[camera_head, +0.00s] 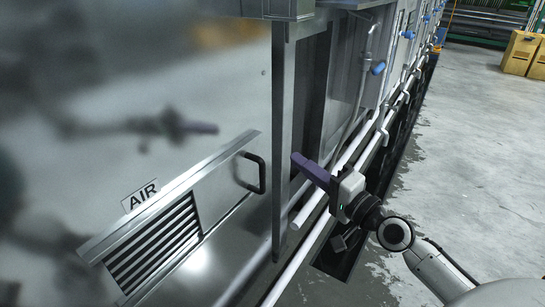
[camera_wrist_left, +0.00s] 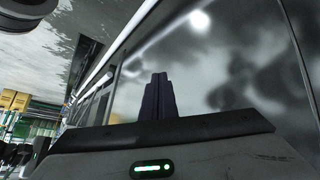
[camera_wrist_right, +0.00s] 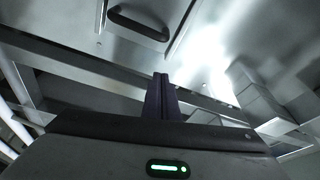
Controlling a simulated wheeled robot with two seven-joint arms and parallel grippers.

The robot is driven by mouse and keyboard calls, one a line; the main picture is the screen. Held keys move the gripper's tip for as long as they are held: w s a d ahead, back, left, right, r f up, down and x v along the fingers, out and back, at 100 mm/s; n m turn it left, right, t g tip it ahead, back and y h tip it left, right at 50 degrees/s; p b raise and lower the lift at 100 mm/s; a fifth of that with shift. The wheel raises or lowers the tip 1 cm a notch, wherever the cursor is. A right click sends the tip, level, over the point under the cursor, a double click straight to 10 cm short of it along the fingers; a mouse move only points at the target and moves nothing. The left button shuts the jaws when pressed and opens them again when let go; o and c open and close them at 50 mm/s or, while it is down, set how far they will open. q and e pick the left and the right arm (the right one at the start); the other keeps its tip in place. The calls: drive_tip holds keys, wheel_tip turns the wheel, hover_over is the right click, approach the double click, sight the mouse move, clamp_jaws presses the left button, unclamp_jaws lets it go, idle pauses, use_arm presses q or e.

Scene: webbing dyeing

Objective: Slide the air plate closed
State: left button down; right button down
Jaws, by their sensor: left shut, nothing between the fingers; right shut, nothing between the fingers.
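The air plate (camera_head: 226,192) is a flat metal panel in slanted rails on the machine's steel wall. A black bar handle (camera_head: 252,173) stands at its right end. The dark slatted vent (camera_head: 155,248) shows uncovered left of the plate, below an AIR label (camera_head: 141,195). My right gripper (camera_head: 296,159) is shut and empty, its purple fingers right of the handle and apart from it. The handle also shows in the right wrist view (camera_wrist_right: 138,24), beyond the shut fingers (camera_wrist_right: 161,82). My left gripper (camera_wrist_left: 158,82) is shut and empty near a shiny wall; the head view does not show it.
A vertical steel post (camera_head: 281,140) stands just right of the handle. White pipes (camera_head: 313,205) run along the machine's base beside a dark floor channel. Open concrete floor (camera_head: 475,150) lies to the right, with yellow boxes (camera_head: 521,52) far back. The wall mirrors blurred dark arm shapes.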

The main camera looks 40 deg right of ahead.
drive_tip(key=w, duration=0.8)
use_arm(q)
drive_tip(key=shift+s+a+f+p, duration=0.2)
drive_tip(key=shift+a+f+p, duration=0.25)
drive_tip(key=shift+f, duration=0.05)
use_arm(e)
drive_tip(key=a, duration=0.1)
drive_tip(key=s+a, duration=0.1)
drive_tip(key=a, duration=0.1)
drive_tip(key=s+a, duration=0.1)
drive_tip(key=shift+s+a+f, duration=0.1)
drive_tip(key=shift+a+f, duration=0.05)
drive_tip(key=shift+f, duration=0.05)
use_arm(q)
drive_tip(key=shift+r, duration=0.15)
